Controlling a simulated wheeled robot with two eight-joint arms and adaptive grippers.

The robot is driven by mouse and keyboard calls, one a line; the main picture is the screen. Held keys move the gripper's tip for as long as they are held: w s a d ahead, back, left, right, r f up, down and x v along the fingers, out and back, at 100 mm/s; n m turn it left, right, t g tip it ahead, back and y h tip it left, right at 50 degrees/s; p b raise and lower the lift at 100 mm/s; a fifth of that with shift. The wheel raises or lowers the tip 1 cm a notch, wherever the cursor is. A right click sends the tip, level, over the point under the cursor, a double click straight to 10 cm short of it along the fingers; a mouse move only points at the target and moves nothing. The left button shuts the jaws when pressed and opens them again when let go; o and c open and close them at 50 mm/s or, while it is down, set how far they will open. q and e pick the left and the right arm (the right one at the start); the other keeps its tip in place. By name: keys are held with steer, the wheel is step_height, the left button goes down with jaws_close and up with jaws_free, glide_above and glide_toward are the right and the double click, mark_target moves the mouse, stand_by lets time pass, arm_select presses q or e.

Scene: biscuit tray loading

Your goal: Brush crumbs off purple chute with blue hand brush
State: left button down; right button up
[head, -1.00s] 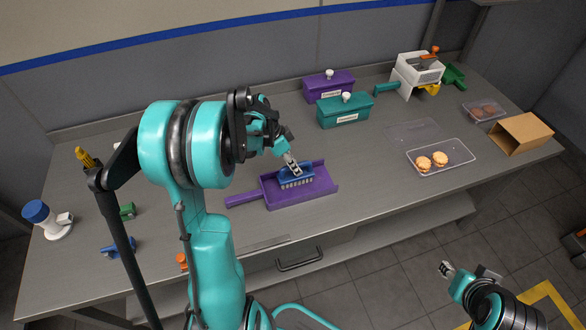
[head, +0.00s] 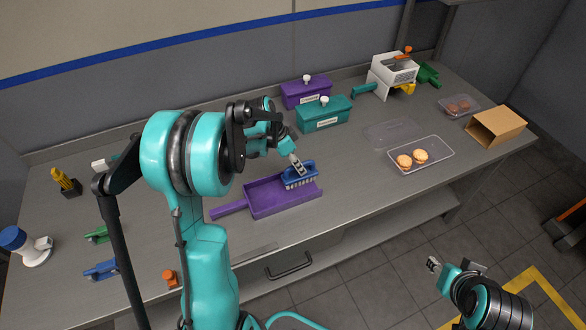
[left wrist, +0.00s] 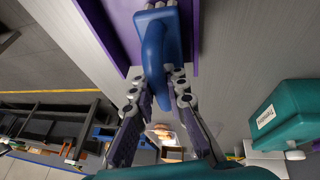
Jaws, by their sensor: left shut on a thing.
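The purple chute (head: 265,201) lies on the grey bench with its handle to the left; it also shows at the top of the left wrist view (left wrist: 120,30). The blue hand brush (head: 302,180) is at the chute's right end, pale bristles down. I cannot tell whether the bristles touch the chute. My left gripper (head: 297,163) is shut on the brush's handle, seen close in the left wrist view (left wrist: 156,55). No crumbs can be made out. My right gripper (head: 433,265) is off the bench at lower right, too small to read its fingers.
Purple (head: 298,95) and teal (head: 318,117) lidded boxes stand behind the chute. A clear tray (head: 435,161) with two biscuits and an open cardboard box (head: 496,125) are to the right. Green (head: 97,235) and blue (head: 101,270) items lie at left.

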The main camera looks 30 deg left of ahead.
arm_select(q)
steer(key=shift+f, duration=0.2)
steer(key=shift+s+a+f, duration=0.1)
steer(key=shift+s+a, duration=1.2)
steer(key=shift+s, duration=0.25)
steer(key=shift+s+a, duration=1.4)
steer(key=shift+s, duration=0.15)
step_height(320, 180, up, 7)
steer(key=p, duration=0.4)
steer(key=shift+f, duration=0.15)
steer(key=shift+d, duration=0.1)
